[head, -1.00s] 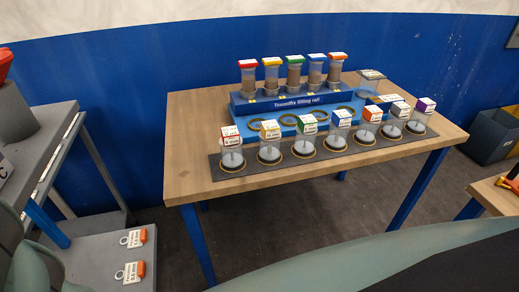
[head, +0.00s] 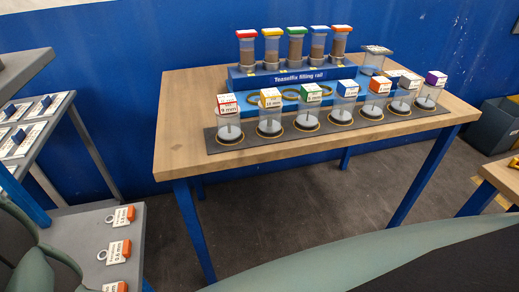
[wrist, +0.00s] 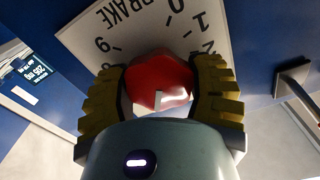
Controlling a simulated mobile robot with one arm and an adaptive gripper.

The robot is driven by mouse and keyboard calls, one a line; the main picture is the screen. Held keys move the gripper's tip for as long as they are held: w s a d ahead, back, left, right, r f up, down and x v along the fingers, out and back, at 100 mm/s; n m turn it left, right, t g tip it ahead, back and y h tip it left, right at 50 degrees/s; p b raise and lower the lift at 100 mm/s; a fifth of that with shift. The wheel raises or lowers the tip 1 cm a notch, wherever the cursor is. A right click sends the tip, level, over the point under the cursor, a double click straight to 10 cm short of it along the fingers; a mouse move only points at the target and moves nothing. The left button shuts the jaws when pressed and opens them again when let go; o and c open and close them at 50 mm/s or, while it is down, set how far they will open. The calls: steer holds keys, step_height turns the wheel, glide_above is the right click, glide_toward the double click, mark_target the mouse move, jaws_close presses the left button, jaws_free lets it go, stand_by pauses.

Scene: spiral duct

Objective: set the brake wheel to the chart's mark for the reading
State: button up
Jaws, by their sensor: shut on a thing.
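In the wrist view, the red brake wheel (wrist: 158,78) with a white pointer stripe sits in front of a white dial plate (wrist: 105,35). The plate reads "BRAKE" and shows digits such as 0, 1, 2 and 9, partly cut off or covered. My gripper (wrist: 160,85) is shut on the red wheel, a ridged yellow-black finger pad on each side. Which mark the stripe points at I cannot tell. A small blue display (wrist: 38,72) at the left edge shows a reading that looks like "205 mg", too small to be sure. I cannot identify the chart.
The head view shows a wooden table (head: 185,140) with a blue filling rail (head: 300,78), several lidded tubes and a row of clear jars. A grey shelf with orange-tagged items (head: 118,252) stands at left. A grey bin (head: 495,130) stands at right.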

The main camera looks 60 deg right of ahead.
steer(key=m+b, duration=0.1)
steer(key=m, duration=0.1)
steer(key=m+b, duration=0.2)
steer(key=shift+w+d+f, duration=0.15)
steer(key=shift+m+b, duration=0.7)
steer(key=shift+m, duration=1.3)
steer(key=o, duration=1.2)
steer(key=shift+v, duration=3.75)
